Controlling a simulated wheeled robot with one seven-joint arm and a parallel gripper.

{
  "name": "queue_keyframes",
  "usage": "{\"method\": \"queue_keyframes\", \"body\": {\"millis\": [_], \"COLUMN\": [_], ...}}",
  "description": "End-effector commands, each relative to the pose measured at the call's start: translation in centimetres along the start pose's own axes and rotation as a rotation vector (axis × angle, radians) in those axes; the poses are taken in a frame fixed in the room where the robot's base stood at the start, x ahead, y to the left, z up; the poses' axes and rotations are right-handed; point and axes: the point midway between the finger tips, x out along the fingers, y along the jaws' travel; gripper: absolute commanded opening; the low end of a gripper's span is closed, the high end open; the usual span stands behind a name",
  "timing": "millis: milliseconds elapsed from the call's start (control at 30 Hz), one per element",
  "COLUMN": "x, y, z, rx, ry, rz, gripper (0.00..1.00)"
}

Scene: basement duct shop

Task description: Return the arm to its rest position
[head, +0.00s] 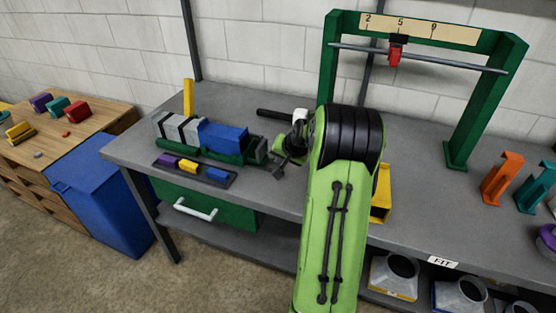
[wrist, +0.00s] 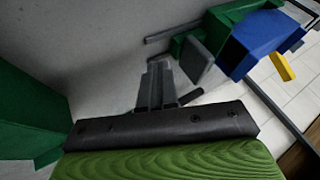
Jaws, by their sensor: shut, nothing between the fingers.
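My gripper (head: 281,161) is at the end of my green arm, above the grey workbench (head: 420,215), just right of a green vise-like fixture. It also shows in the wrist view (wrist: 157,68), where its two grey fingers are together with nothing between them. The arm covers the middle of the bench, so part of the bench top behind it is hidden.
A green fixture (head: 262,150) holds a blue block (head: 222,136) close left of my gripper. A green gantry (head: 484,95) with a red slider (head: 395,54) stands behind right. Orange (head: 502,180) and teal (head: 535,186) brackets stand at the right. A yellow piece (head: 381,195) is beside my arm.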

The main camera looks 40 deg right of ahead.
Motion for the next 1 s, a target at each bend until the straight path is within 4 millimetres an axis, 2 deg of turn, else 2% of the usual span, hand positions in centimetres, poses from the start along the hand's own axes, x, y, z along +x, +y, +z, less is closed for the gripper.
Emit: {"method": "queue_keyframes", "body": {"millis": [100,300,400,667,767,867,900,967,1000], "x": [-2.6,-6.0,-6.6,-6.7,-7.3,-10.0,-11.8,-14.8,-16.8], "y": [0.0,0.1,0.1,0.2,-1.1,-5.4,-7.5,-10.3,-11.6], "z": [-0.1,-0.1,-0.1,0.0,0.6,3.6,5.6,9.2,11.7], "rx": [0.001,0.002,0.002,0.002,-0.03,-0.159,-0.235,-0.355,-0.435], "ry": [0.003,0.003,0.0,-0.001,-0.007,-0.038,-0.056,-0.082,-0.099], "rz": [0.003,0.003,0.003,0.003,0.004,0.01,0.014,0.02,0.021], "gripper": [0.0,0.0,0.0,0.0,0.0,0.0,0.0,0.0,0.0]}}
